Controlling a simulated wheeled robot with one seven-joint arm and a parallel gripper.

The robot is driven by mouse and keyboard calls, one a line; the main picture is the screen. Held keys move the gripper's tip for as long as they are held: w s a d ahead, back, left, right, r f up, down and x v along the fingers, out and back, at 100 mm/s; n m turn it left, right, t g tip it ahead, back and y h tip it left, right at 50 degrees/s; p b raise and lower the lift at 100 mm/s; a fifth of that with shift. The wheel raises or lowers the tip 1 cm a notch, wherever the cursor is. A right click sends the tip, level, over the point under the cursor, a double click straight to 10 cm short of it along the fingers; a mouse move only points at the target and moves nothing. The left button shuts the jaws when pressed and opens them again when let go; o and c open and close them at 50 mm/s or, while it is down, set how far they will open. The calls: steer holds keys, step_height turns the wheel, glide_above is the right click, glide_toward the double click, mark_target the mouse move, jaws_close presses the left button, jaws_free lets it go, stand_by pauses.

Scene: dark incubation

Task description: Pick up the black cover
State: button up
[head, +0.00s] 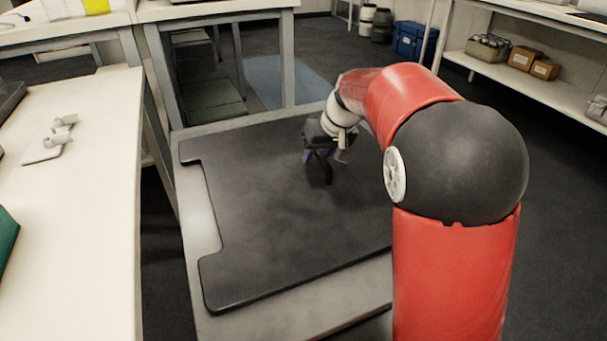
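My gripper (320,168) points down above a flat, dark panel (270,215) with a notched left edge. The gripper is small and dark here, so the gap between its fingers is unclear. A purplish patch shows beside the fingers, and I cannot tell whether it is a held thing or part of the gripper. No separate black cover can be made out for certain. I cannot tell whether the dark panel is that cover.
A white bench (75,210) runs along the left, with small white pieces (50,143) on it. Another white table (215,10) stands behind. A shelf (530,85) at the right holds brown boxes (530,62). A blue crate (409,40) stands on the far floor.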

jaws_close()
steer(key=shift+r, duration=0.1)
